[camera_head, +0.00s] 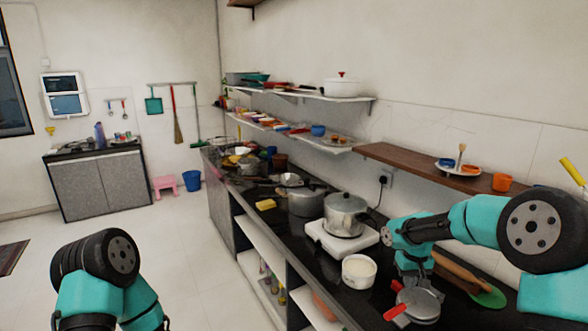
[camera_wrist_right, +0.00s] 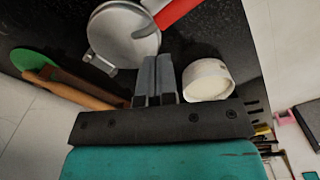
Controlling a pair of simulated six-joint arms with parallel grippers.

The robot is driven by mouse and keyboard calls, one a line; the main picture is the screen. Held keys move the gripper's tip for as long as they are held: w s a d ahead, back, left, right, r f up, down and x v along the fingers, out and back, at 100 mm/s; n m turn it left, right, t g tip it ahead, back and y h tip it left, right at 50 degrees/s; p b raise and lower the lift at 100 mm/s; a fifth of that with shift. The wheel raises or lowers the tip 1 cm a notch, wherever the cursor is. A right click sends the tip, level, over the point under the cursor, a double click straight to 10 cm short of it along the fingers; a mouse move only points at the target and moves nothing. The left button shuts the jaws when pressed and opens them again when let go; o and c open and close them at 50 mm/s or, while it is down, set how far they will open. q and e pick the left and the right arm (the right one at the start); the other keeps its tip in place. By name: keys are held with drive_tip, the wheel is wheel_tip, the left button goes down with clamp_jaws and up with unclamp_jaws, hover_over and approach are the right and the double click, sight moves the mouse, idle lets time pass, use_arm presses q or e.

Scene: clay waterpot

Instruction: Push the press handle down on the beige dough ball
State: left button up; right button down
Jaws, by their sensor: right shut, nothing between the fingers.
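The press (camera_head: 420,304) is a round silver disc on the black counter, with a red handle (camera_head: 396,313) sticking out to the left. A second small red piece (camera_head: 396,286) shows just above it. In the right wrist view the press (camera_wrist_right: 122,38) lies beyond the fingertips, with its red handle (camera_wrist_right: 178,12) at the top edge. My right gripper (camera_wrist_right: 155,60) is shut and empty, with its fingertips over the press's near edge; contact cannot be told. The beige dough ball is not visible. My left arm is at lower left, its gripper out of view.
A white bowl (camera_head: 359,272) with pale contents stands left of the press. A wooden rolling pin (camera_head: 456,270) and a green round board (camera_head: 490,296) lie to its right. A steel pot (camera_head: 345,214) sits on a white stove (camera_head: 340,243) behind. A wooden shelf (camera_head: 400,160) overhangs the counter.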

wheel_tip(320, 180, up, 3)
drive_tip(key=shift+f, duration=0.2)
idle(0.4)
